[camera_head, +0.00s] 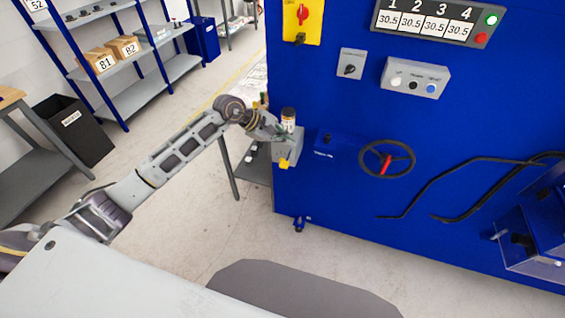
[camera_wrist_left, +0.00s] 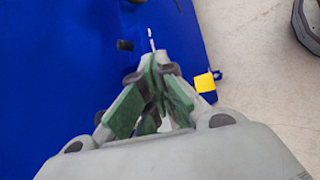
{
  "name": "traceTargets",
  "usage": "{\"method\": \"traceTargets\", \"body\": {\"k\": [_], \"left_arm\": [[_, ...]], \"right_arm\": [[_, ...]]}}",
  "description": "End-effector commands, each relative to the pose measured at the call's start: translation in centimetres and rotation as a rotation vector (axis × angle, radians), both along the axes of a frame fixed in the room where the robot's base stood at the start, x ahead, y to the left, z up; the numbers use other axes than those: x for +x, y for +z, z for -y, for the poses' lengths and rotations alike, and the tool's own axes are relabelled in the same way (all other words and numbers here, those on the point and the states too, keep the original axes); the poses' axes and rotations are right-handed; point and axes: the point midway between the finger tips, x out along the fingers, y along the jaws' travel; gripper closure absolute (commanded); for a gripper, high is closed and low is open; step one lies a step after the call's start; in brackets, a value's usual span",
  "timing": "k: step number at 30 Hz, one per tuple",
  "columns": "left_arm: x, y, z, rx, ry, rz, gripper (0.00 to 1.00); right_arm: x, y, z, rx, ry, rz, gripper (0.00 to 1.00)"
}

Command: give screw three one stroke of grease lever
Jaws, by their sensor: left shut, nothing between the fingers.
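A small grey box (camera_head: 289,150) is mounted at the left edge of the blue machine, with an amber-and-dark reservoir (camera_head: 288,120) standing on top. A yellow grip (camera_head: 285,163), apparently the end of the grease lever, shows low on the box's front. My left gripper (camera_head: 281,134) is beside the reservoir, above the yellow grip. In the left wrist view its green-padded fingers (camera_wrist_left: 158,78) are shut and empty, and the yellow grip (camera_wrist_left: 204,83) lies right of the fingertips, apart from them. Contact with the box cannot be told. My right gripper is not in view.
The blue machine (camera_head: 340,200) carries a four-number display (camera_head: 424,20), a button box (camera_head: 415,78), a red-handled handwheel (camera_head: 387,160) and black hoses (camera_head: 440,185). Shelves (camera_head: 130,70) and a black bin (camera_head: 75,130) stand left. The floor between is clear.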

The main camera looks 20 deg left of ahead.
Motion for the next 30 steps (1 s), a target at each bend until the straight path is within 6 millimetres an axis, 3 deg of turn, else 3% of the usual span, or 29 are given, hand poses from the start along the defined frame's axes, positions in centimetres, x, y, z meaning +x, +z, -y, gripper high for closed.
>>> {"method": "traceTargets", "body": {"k": [16,30], "left_arm": [[0.0,-0.5,0.0,-0.001,0.0,-0.001,1.0],[0.0,-4.3,0.1,-0.003,0.001,-0.003,1.0]], "right_arm": [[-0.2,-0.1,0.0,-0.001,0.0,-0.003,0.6],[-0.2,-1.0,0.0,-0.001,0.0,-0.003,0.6]]}}
